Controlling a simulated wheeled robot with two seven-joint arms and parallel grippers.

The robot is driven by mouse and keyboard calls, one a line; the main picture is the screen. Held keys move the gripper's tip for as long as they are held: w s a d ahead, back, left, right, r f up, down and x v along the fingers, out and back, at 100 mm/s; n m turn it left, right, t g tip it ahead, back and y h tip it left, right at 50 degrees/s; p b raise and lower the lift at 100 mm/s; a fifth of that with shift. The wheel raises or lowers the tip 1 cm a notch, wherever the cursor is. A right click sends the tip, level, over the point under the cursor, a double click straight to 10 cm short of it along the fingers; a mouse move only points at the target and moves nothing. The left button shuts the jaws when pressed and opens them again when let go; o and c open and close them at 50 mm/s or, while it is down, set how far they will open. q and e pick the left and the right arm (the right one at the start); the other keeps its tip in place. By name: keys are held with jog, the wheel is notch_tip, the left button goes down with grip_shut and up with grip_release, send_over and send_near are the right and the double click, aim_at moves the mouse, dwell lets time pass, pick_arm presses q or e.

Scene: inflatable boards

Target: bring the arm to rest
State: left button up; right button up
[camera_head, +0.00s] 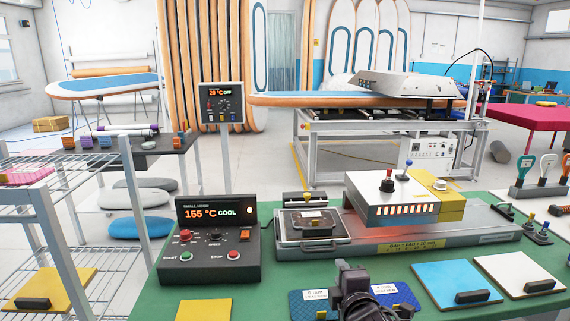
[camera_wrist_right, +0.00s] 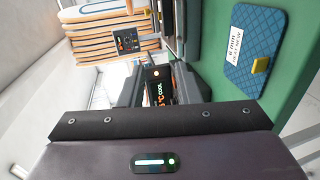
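My right gripper (camera_head: 352,272) is at the bottom middle of the head view, above the front of the green table. In the right wrist view my right gripper (camera_wrist_right: 158,88) shows two dark fingers standing apart with nothing between them. The control box display shows through the gap. My left gripper is not in view.
A control box (camera_head: 210,240) reading 155 °C COOL stands left on the green table (camera_head: 290,276). Behind my gripper are a small press tray (camera_head: 342,250) and a heater head (camera_head: 375,205). Blue sample mats (camera_head: 310,302), a blue board (camera_head: 455,284) and a white board (camera_head: 515,268) lie near the front.

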jog(key=s+f+m+g, duration=0.6)
jog(key=s+f+m, duration=0.3)
jog(key=s+f, duration=0.3)
jog(key=s+d+f+m+g+h, duration=0.1)
jog(key=s+d+f+m+g, duration=0.2)
jog(key=s, duration=0.5)
jog(key=s+d+f+m+g, duration=0.1)
jog(key=s+d+m+g, duration=0.3)
jog(key=s, duration=0.4)
jog(key=s+f, duration=0.2)
jog(key=f, duration=1.4)
jog(key=s+f, duration=0.2)
jog(key=f, duration=1.5)
jog(key=s+d+f, duration=0.2)
jog(key=s+f, duration=0.6)
jog(key=s, duration=0.1)
jog(key=s+d+f+g, duration=0.1)
jog(key=s+f, duration=0.6)
jog(key=s, duration=0.2)
jog(key=shift+s+d+f, duration=0.15)
jog(key=shift+d+f, duration=0.2)
